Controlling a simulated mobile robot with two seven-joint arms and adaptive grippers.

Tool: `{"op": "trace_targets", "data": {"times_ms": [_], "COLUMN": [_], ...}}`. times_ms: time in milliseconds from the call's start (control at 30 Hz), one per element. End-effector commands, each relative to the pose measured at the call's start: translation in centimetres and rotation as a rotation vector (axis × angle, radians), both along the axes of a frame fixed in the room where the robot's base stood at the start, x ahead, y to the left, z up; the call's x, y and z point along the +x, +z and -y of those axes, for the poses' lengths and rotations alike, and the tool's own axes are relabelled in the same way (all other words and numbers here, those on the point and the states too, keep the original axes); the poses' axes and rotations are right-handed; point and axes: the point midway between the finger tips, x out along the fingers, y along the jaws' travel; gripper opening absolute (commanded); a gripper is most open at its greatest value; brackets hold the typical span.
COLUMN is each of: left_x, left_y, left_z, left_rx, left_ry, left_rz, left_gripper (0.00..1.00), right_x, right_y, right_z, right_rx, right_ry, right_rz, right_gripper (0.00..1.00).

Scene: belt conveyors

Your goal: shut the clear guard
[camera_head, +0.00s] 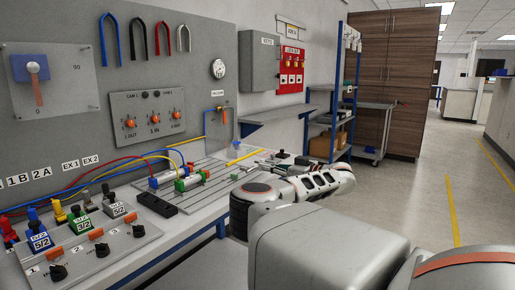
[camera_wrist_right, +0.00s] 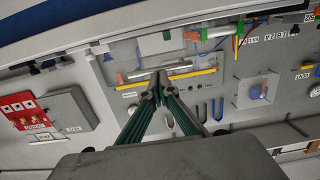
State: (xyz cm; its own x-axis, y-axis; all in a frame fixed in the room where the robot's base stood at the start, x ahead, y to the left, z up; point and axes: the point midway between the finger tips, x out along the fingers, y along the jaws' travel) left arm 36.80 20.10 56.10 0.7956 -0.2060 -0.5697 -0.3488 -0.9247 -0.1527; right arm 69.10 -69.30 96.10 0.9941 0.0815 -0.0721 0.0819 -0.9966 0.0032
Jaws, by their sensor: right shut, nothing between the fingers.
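A clear panel (camera_head: 220,124), which looks like the guard, stands upright at the far right end of the bench, below the gauge. An orange piece shows at its top. A pale see-through panel, probably the same one, shows in the right wrist view (camera_wrist_right: 155,45). My right gripper (camera_wrist_right: 158,82) is shut and empty; its fingertips appear just below that panel, across a yellow bar (camera_wrist_right: 185,73). In the head view the right gripper (camera_head: 264,163) is small, over the bench's far end; contact with the guard cannot be told. My left gripper is not in view.
The bench holds cylinders (camera_head: 166,179), hoses and valve blocks with levers (camera_head: 84,224). Another clear plate with a blue and orange switch (camera_head: 45,80) is on the wall board. A red box (camera_head: 291,70) and shelf (camera_head: 275,115) lie beyond. The floor at right is clear.

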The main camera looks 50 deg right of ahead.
Motion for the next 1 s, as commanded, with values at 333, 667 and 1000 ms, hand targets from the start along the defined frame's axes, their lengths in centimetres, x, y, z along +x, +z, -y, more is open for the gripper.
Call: {"op": "trace_targets", "data": {"times_ms": [333, 667, 1000], "left_x": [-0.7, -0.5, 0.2], "left_y": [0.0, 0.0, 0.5], "left_z": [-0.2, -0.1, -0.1], "left_rx": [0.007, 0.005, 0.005], "left_ry": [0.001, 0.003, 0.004], "left_rz": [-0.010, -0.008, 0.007], "left_gripper": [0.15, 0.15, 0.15], "right_x": [-4.3, -6.4, -6.7], "right_y": [-1.9, -4.4, -5.1], "right_z": [0.6, 0.8, 0.9], "right_rx": [-0.005, -0.008, -0.024], "right_ry": [0.002, 0.002, 0.001], "right_rz": [0.034, 0.042, 0.012], "right_gripper": [0.00, 0.00, 0.00]}}
